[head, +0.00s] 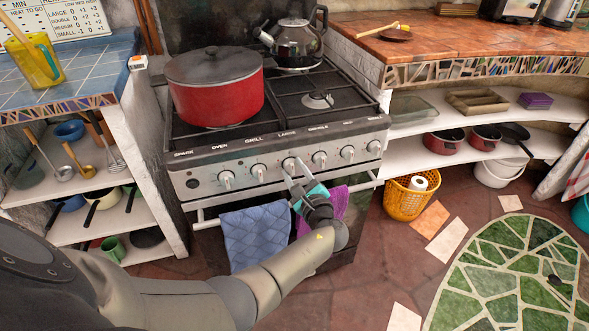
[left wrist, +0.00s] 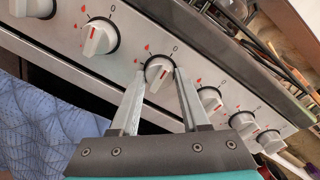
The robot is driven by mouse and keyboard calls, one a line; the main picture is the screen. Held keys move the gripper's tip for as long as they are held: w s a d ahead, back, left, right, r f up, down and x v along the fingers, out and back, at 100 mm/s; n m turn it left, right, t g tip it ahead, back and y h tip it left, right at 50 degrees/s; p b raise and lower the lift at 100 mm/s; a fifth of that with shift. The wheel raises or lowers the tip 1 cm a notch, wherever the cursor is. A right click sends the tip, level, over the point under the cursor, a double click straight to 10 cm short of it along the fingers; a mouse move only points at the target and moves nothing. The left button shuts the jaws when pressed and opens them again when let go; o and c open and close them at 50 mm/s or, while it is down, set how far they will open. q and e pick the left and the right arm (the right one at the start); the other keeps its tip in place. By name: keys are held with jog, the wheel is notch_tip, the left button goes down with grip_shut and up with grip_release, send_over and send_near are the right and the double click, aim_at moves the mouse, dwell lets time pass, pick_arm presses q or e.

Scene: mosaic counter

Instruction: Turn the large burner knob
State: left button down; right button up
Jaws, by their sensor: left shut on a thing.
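The large burner knob (head: 289,163) is the white knob under the "LARGE" label, third from the left on the stove's front panel. In the left wrist view, the knob (left wrist: 158,68) has a red line on its face and sits between my two fingertips. My left gripper (head: 293,171) reaches up to the panel from below and is shut on this knob, one finger on each side. The gripper (left wrist: 160,78) also shows in the left wrist view. My right gripper is in neither view.
Other white knobs (head: 258,172) stand close on both sides. Below hang a blue cloth (head: 254,236) and a purple cloth (head: 337,203) on the oven rail. A red pot (head: 217,102) and a kettle (head: 292,44) stand on the stove top.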

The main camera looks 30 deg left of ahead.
pick_arm(q)
jog(key=shift+f+m, duration=0.1)
jog(key=shift+m, duration=0.4)
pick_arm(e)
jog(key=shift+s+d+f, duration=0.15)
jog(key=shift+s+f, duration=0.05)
pick_arm(q)
jog(key=shift+c, duration=1.9)
grip_release()
jog(key=shift+s+d, duration=0.15)
jog(key=shift+s+d+p, duration=0.15)
jog(key=shift+d+p, duration=0.1)
jog(key=shift+p, duration=0.05)
jog(key=f+p+v, duration=0.1)
jog(key=p+v, duration=0.2)
jog(key=v, duration=1.1)
jog(key=shift+r, duration=0.45)
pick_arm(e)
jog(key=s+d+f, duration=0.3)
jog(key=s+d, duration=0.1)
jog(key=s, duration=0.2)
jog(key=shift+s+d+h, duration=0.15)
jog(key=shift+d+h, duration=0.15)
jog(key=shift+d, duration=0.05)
pick_arm(q)
jog(key=shift+s, duration=0.15)
